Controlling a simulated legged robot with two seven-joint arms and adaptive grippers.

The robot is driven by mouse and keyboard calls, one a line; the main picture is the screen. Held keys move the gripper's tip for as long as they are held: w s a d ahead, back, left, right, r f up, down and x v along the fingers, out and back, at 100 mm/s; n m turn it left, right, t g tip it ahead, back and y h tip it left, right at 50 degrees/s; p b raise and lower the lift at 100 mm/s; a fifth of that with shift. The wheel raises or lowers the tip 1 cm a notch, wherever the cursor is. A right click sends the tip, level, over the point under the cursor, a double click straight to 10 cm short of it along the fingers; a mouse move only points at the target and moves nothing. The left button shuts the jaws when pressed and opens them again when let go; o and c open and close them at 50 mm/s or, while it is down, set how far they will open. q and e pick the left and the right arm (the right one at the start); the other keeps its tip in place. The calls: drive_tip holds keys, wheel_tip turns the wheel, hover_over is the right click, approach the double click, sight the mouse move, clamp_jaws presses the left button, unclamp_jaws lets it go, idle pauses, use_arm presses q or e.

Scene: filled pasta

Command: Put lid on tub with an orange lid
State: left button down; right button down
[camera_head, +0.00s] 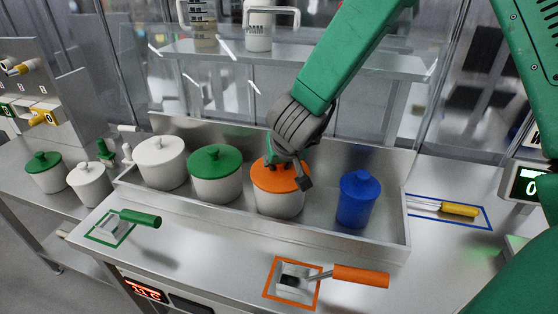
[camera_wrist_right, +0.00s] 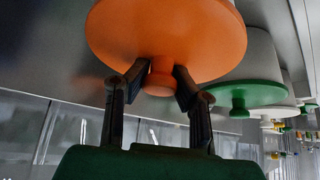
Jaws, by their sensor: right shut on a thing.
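The tub (camera_head: 279,205) is white and stands in the metal tray, between the green-lidded tub and the blue tub. The orange lid (camera_head: 263,180) is on top of it, and its round knob shows in the right wrist view (camera_wrist_right: 160,78). In the head view the lid looks level with the tub's rim; whether it is fully seated cannot be told. My right gripper (camera_head: 289,178) is above the lid, with its two fingers shut on the knob (camera_wrist_right: 160,84). The gripper hides part of the lid in the head view. My left gripper is not in view.
In the tray (camera_head: 330,238) stand a white-lidded tub (camera_head: 162,165), a green-lidded tub (camera_head: 215,180) and a blue tub (camera_head: 358,200). An orange-handled scoop (camera_head: 360,277) and a green-handled scoop (camera_head: 140,218) lie in front. A yellow-handled utensil (camera_head: 460,209) lies at right.

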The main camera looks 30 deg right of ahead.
drive_tip(key=shift+p, duration=0.35)
idle(0.6)
idle(0.3)
drive_tip(key=c, duration=0.8)
unclamp_jaws()
drive_tip(key=shift+r+p, duration=3.5)
drive_tip(key=shift+p, duration=0.65)
clamp_jaws()
